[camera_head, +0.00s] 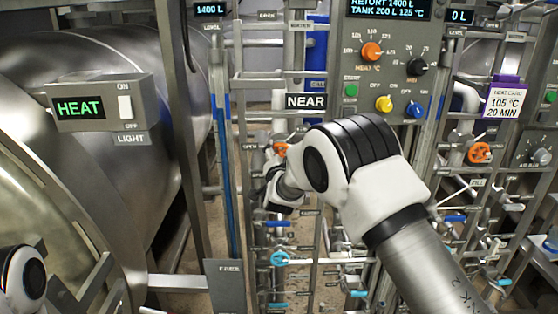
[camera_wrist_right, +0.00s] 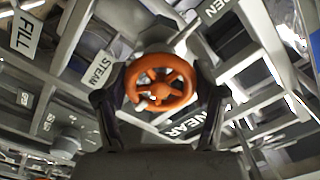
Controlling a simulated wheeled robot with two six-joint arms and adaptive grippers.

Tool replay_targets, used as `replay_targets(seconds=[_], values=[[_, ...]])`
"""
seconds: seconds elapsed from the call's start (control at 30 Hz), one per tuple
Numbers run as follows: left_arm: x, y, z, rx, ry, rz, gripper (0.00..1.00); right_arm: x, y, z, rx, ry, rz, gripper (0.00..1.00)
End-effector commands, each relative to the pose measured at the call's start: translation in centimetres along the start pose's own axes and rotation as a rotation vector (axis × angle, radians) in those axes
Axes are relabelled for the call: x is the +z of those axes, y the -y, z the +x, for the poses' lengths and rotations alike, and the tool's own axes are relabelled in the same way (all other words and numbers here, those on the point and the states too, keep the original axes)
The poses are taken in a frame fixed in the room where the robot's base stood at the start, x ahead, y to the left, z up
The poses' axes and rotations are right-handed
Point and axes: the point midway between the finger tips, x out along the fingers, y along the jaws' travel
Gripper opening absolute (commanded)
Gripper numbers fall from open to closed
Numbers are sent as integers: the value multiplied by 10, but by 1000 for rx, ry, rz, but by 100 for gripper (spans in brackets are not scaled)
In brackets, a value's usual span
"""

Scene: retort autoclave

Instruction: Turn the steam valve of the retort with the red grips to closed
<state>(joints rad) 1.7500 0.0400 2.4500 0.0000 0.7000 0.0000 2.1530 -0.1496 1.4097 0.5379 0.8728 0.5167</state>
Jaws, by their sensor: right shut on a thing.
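An orange handwheel (camera_wrist_right: 160,82) with spokes fills the middle of the right wrist view, close to a "STEAM" label (camera_wrist_right: 98,68). My right gripper (camera_wrist_right: 162,95) has one dark finger on each side of the wheel and is shut on its rim. In the head view part of this orange wheel (camera_head: 281,149) shows just above my right gripper (camera_head: 274,172), below the "NEAR" sign (camera_head: 306,101). My right arm hides much of the pipework behind it. My left gripper is out of view. I cannot make out red grips on a retort.
A second orange wheel (camera_head: 480,152) sits farther right. A control panel (camera_head: 388,60) with knobs hangs above my right arm. A steel retort (camera_head: 150,80) with a "HEAT" box (camera_head: 98,103) stands left. Blue-handled pipes and a light blue wheel (camera_head: 280,258) lie below.

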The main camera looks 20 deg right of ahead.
Motion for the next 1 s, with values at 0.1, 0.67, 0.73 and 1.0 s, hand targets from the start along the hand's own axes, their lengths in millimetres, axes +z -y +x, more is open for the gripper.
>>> replay_targets(seconds=[0.1,0.67,0.73,1.0], values=[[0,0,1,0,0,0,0,-2,1,0,-2,-3,9,35],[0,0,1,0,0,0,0,-1,1,0,-1,-2,8,95],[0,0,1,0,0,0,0,-1,1,0,-1,-1,8,95],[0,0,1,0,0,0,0,0,2,-25,-1,1,5,95]])
